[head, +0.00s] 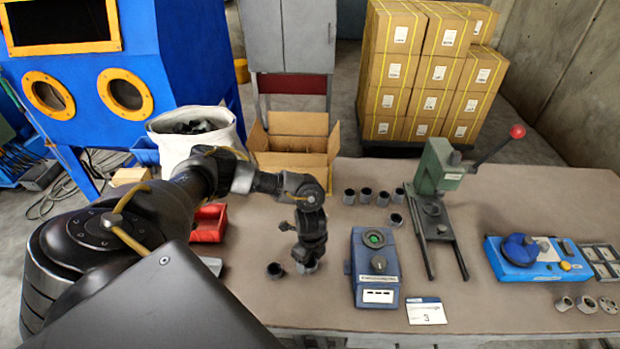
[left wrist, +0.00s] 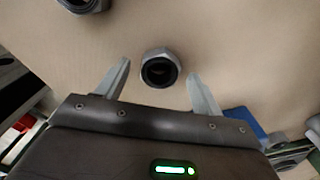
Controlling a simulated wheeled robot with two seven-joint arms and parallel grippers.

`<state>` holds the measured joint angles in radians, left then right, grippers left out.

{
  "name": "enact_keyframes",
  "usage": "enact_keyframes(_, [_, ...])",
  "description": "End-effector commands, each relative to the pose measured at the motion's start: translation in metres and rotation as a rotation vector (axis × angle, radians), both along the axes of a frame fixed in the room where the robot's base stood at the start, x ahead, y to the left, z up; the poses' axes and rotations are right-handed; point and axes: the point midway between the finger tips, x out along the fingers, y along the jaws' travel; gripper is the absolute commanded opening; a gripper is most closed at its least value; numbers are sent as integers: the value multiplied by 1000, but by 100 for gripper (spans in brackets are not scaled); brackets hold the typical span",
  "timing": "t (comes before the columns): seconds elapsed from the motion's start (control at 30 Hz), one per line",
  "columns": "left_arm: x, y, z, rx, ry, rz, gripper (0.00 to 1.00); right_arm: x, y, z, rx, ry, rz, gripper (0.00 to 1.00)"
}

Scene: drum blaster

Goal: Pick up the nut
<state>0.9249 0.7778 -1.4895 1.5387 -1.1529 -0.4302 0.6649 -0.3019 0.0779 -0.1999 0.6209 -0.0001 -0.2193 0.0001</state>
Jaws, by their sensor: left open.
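A grey hexagonal nut (left wrist: 160,56) with a dark round opening lies on the brown table in the left wrist view. My left gripper (left wrist: 159,72) is open, with one finger to each side of the nut and gaps between them. In the head view my left gripper (head: 306,266) points down close to the tabletop and largely hides what is under it. A second dark nut-like part (head: 275,270) stands just left of it. Another such part shows at the top edge of the left wrist view (left wrist: 82,4). My right gripper is not in view.
A blue-grey device (head: 375,268) with a green button stands right of the gripper. Behind it are several dark cylindrical parts (head: 367,195) and a green lever press (head: 436,175). A red bin (head: 208,224) sits to the left. The table (head: 335,300) is bare in front of the gripper.

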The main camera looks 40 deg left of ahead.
Motion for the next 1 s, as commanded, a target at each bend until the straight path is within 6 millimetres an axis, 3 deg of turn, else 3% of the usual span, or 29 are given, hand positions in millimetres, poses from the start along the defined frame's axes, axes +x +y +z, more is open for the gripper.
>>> enact_keyframes(0.3, [0, 0, -6, 0, -1, -1, 67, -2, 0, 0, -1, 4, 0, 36])
enact_keyframes(0.7, [0, 0, -6, 0, -1, -1, 15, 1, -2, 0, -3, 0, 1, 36])
enact_keyframes(1.0, [1, 0, -4, -1, -2, -1, 13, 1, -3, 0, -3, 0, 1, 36])
